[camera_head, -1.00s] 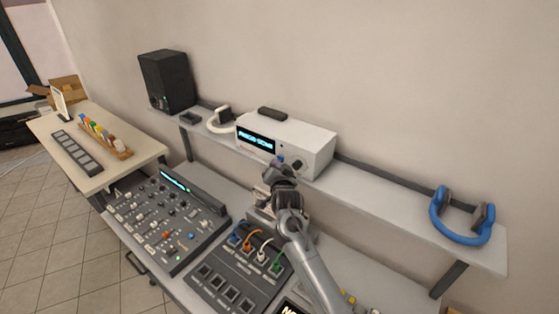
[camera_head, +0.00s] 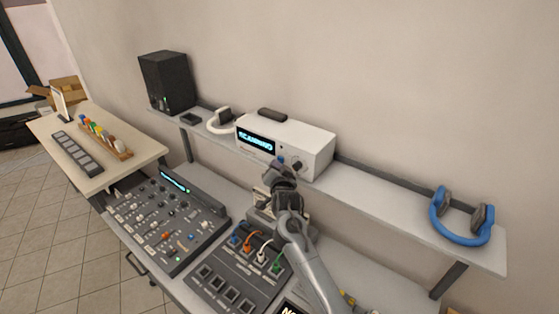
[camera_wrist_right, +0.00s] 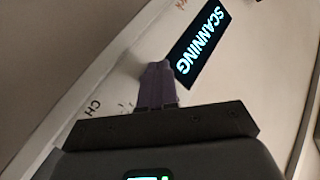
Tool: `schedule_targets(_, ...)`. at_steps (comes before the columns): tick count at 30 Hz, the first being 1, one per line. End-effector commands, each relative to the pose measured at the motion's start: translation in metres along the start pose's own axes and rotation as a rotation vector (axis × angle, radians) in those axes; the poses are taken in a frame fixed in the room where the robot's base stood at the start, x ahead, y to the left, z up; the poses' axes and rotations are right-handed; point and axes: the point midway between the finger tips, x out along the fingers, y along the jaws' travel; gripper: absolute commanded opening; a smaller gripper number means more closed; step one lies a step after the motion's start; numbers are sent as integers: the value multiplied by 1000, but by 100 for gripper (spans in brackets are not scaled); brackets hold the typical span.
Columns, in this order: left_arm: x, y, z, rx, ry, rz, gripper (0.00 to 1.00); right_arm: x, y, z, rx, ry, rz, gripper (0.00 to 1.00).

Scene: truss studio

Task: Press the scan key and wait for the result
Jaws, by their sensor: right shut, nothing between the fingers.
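A white scanner box (camera_head: 308,146) stands on the wall shelf. Its dark front display (camera_head: 256,141) shows lit cyan text, which reads SCANNING in the right wrist view (camera_wrist_right: 201,46). My right gripper (camera_head: 281,161) is at the box's front, to the right of the display. In the wrist view its purple-tinted fingers (camera_wrist_right: 158,82) are together and empty, with the tips close to the white panel. I cannot tell whether they touch it. The scan key is not distinguishable; the fingers may hide it. My left gripper is not in view.
A dark knob (camera_head: 297,165) is on the box's front. Blue headphones (camera_head: 461,222) rest on the shelf at the right, a black speaker (camera_head: 166,80) at the left. A mixing console (camera_head: 165,222) and a patch panel with cables (camera_head: 236,268) lie below.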

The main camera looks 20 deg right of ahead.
Motion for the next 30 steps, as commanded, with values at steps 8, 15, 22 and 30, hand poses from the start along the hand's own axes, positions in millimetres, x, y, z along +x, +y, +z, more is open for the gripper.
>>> schedule_targets(8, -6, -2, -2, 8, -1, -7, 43, -7, -5, 5, 0, -1, 0, 0)
schedule_targets(15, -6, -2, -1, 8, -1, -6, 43, -7, -5, 5, 0, -1, 0, 0)
schedule_targets(22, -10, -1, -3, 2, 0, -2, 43, -11, -9, 7, -1, -2, 0, 0)
schedule_targets(30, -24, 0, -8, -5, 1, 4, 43, -28, -22, 19, 0, -3, 0, 0)
